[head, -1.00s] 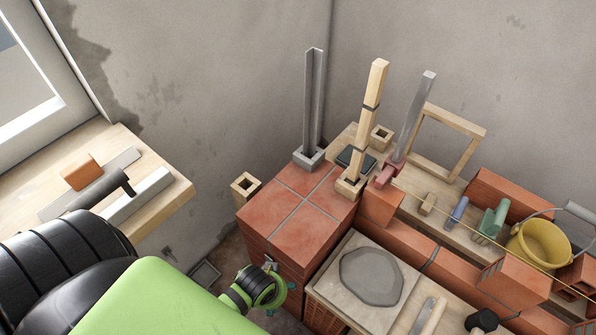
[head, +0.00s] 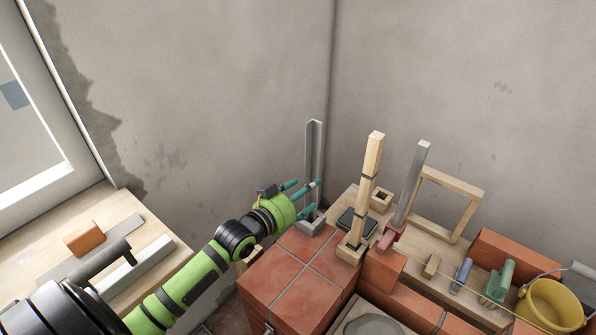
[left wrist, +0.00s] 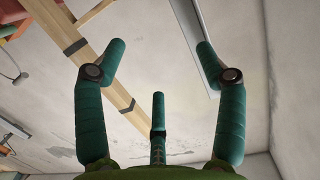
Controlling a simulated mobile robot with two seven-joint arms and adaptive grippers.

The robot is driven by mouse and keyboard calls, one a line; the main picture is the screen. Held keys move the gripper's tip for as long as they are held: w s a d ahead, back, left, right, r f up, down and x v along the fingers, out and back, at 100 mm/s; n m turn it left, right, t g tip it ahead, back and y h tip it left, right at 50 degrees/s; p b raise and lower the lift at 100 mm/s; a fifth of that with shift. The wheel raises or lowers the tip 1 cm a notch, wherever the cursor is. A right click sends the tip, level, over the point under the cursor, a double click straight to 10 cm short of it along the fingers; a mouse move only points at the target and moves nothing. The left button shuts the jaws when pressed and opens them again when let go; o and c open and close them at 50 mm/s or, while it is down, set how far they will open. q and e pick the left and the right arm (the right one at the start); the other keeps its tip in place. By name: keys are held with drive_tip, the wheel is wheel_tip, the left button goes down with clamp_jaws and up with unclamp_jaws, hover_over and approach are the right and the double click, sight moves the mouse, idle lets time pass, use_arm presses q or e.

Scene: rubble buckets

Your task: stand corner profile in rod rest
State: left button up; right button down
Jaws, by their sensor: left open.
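The corner profile (head: 315,150) is a grey angled metal bar standing upright on the red tiled block. Its foot is in a grey square rod rest (head: 312,227), partly hidden behind my left gripper. My left gripper (head: 303,194) is open and empty, with its teal fingers at the profile's lower part. In the left wrist view, the profile (left wrist: 190,30) runs up beside the right-hand finger, and the three fingers (left wrist: 160,62) are spread. I cannot tell whether a finger touches the profile. My right gripper is not in view.
A wooden post (head: 372,160) stands in a wooden holder, just right of the profile. A grey bar (head: 412,180) leans in a red holder farther right. An empty wooden square socket (head: 381,198) sits behind them. A yellow bucket (head: 550,305) is at right.

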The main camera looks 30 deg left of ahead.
sight(312, 135)
use_arm(q)
drive_tip(key=w+a+r, duration=0.1)
drive_tip(key=a+r+t, duration=0.1)
drive_tip(key=w+a+r+t, duration=0.1)
drive_tip(key=r, duration=0.1)
drive_tip(key=shift+w+r, duration=0.1)
drive_tip(key=shift+w, duration=0.25)
drive_tip(key=w, duration=0.2)
drive_tip(key=w+p, duration=0.1)
drive_tip(key=w, duration=0.1)
drive_tip(key=w+d, duration=0.1)
drive_tip(key=w, duration=0.1)
drive_tip(key=shift+w, duration=0.3)
drive_tip(key=c, duration=1.4)
drive_tip(key=shift+r+p, duration=3.45)
drive_tip(key=shift+r, duration=0.1)
